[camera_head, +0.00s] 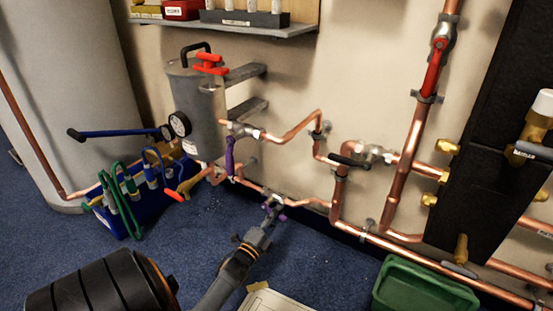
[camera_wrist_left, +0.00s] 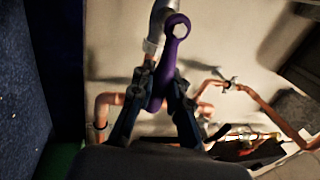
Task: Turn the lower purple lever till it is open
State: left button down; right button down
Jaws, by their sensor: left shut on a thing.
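The lower purple lever (camera_head: 282,217) shows only as small purple parts by the low copper pipe in the head view, mostly hidden by my left gripper (camera_head: 272,207). In the left wrist view the purple lever (camera_wrist_left: 175,50) runs from its pivot nut on a grey valve body down between the dark fingers of my left gripper (camera_wrist_left: 160,94). The fingers are shut on the lever's free end. The upper purple lever (camera_head: 230,157) hangs down from a valve above and to the left, apart from my gripper. My right gripper is in neither view.
A grey tank (camera_head: 199,115) with a gauge and red handle stands at the wall. A blue crate (camera_head: 152,205) with green and blue handled tools is left. A green bin (camera_head: 422,285) is at the lower right. Copper pipes (camera_head: 300,130) surround the work area.

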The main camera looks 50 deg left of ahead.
pick_arm(q)
jog(key=c, duration=1.3)
grip_release()
jog(key=v, duration=0.7)
jog(key=shift+s, duration=0.3)
